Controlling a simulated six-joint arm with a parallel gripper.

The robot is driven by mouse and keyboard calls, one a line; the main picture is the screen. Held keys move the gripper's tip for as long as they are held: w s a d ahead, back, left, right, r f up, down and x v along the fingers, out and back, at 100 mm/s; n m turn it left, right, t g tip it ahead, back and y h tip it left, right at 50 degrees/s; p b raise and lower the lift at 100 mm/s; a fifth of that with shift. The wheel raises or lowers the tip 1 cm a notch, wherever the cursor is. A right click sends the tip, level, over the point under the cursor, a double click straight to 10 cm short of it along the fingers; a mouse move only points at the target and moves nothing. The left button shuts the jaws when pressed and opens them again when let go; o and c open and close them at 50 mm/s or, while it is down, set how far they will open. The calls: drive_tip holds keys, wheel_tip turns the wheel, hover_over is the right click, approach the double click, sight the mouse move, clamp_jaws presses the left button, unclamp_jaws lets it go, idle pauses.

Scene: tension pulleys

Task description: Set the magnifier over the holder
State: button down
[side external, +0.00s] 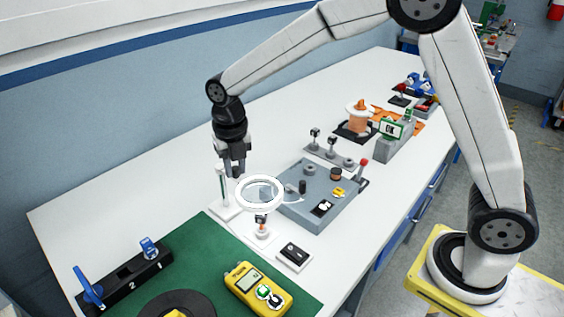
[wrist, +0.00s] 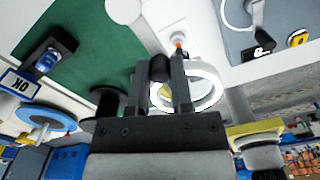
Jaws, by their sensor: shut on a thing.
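The magnifier (side external: 279,196), a white ring with a clear middle, hangs level above the table in the side view. It also shows behind the fingers in the wrist view (wrist: 214,90). My gripper (side external: 237,170) is shut on the magnifier at the ring's left edge; a dark round piece sits between the fingers (wrist: 162,88) in the wrist view. The exact grip contact is partly hidden. A small upright holder (side external: 262,231) with an orange part stands on a white plate below the ring. I cannot tell whether the ring is exactly centred over it.
A white post stand (side external: 222,188) rises close to my gripper's left. A grey fixture block (side external: 325,205) with knobs stands right of the ring. A green mat (side external: 205,250) in front carries a yellow meter (side external: 258,288). The table's back left is clear.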

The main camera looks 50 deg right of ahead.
sight(236, 167)
drive_tip(key=shift+d+r, duration=0.1)
drive_tip(key=c, duration=0.5)
unclamp_jaws()
drive_tip(key=shift+r, duration=3.9)
